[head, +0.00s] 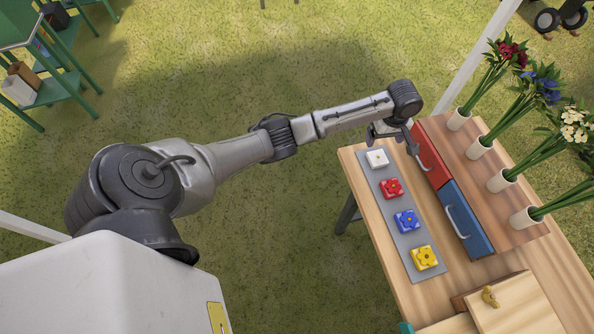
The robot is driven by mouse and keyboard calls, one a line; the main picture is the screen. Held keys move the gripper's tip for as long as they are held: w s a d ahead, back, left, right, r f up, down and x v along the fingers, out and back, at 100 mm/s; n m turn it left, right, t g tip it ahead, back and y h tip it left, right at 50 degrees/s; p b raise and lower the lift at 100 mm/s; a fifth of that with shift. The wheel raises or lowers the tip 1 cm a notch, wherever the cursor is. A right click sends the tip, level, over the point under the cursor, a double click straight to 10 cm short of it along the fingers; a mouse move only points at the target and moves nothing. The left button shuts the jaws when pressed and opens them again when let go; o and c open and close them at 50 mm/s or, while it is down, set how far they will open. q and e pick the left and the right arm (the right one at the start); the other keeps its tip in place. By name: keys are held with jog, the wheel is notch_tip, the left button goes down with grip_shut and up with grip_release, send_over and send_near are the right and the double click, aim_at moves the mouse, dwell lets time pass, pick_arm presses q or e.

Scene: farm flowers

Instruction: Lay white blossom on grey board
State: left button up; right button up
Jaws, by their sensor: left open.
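The grey board (404,241) lies along the left side of the wooden table. The white blossom (377,158) is on the far end of the board, a small white square piece with a faint centre. My left gripper (393,141) is open, with its fingers pointing down just beyond and to the right of the white blossom. No piece shows between its fingers, and the blossom appears apart from them. On the board, a red blossom (391,188), a blue blossom (407,221) and a yellow blossom (424,257) follow in a row towards the near end. My right gripper is out of view.
A wooden cabinet with a red drawer (430,153) and a blue drawer (466,222), both with handles, stands right of the board. Vases (501,181) with red, blue and white flowers (574,126) line its top. A wooden box (508,304) is at the near end.

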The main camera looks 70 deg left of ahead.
pick_arm(q)
jog(key=s+d+f+m, duration=0.2)
jog(key=d+f, duration=0.1)
jog(key=s+d+f+m, duration=0.2)
jog(key=s+d+f, duration=0.1)
jog(key=shift+s+d+f, duration=0.1)
jog(key=shift+s+f, duration=0.1)
jog(key=shift+s, duration=0.15)
jog(key=s+d+f+m+t, duration=0.1)
jog(key=s+d+f+m, duration=0.15)
jog(key=s, duration=0.25)
jog(key=s+d+f+m, duration=0.2)
jog(key=s+d+m, duration=0.15)
jog(key=s, duration=0.25)
jog(key=s+d+r+m, duration=0.1)
jog(key=s+m, duration=0.1)
jog(key=s, duration=0.4)
jog(key=s+d+r+m+t, duration=0.1)
jog(key=s+r+m, duration=0.1)
jog(key=s, duration=0.5)
jog(key=s+d+r+m+t, duration=0.1)
jog(key=s+m, duration=0.2)
jog(key=s, duration=0.3)
jog(key=shift+s+d+r, duration=0.2)
jog(key=shift+d+r, duration=0.05)
jog(key=shift+d, duration=0.15)
